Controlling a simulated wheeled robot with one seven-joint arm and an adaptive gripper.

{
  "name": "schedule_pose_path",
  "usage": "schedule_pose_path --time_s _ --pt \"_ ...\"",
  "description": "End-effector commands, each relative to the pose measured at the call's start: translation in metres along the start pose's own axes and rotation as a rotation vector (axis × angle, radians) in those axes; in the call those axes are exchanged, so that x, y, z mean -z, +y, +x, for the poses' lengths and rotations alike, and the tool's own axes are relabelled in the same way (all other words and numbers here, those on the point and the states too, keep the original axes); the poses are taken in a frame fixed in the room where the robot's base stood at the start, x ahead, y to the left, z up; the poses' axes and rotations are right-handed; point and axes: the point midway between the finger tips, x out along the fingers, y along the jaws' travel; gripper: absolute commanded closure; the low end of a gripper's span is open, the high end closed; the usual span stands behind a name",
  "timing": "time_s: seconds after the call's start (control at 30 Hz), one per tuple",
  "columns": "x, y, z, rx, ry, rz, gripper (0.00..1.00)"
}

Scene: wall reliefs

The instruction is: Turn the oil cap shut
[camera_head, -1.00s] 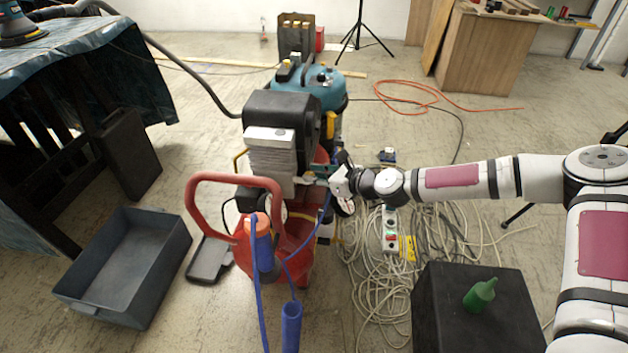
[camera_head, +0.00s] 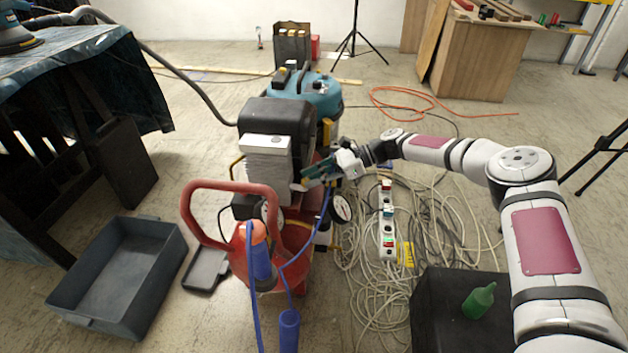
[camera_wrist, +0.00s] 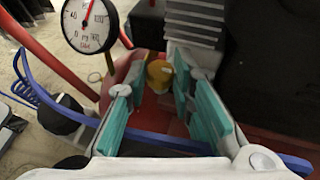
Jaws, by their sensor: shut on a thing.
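The oil cap (camera_wrist: 159,74) is a small yellow-brown knob low on the machine, below a finned grey block, in the wrist view. My gripper (camera_wrist: 158,80) has its teal-padded fingers on either side of the cap, shut on it. In the head view my gripper (camera_head: 305,182) reaches the right side of the red and black compressor (camera_head: 275,150) from the right. The cap is hidden there behind the fingers and machine parts. How far the cap is turned cannot be told.
A pressure gauge (camera_wrist: 90,25) stands close at upper left in the wrist view. A red handle (camera_head: 232,188) and blue hose (camera_head: 262,270) are at the compressor's front. Coiled cables (camera_head: 360,260), a black box (camera_head: 440,320) and a grey tray (camera_head: 120,270) lie around it.

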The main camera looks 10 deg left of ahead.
Motion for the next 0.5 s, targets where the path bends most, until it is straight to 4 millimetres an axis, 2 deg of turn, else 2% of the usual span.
schedule_pose_path --time_s 0.5 --pt "0.0026 -0.0035 0.0023 -0.15 0.005 -0.061 1.0"
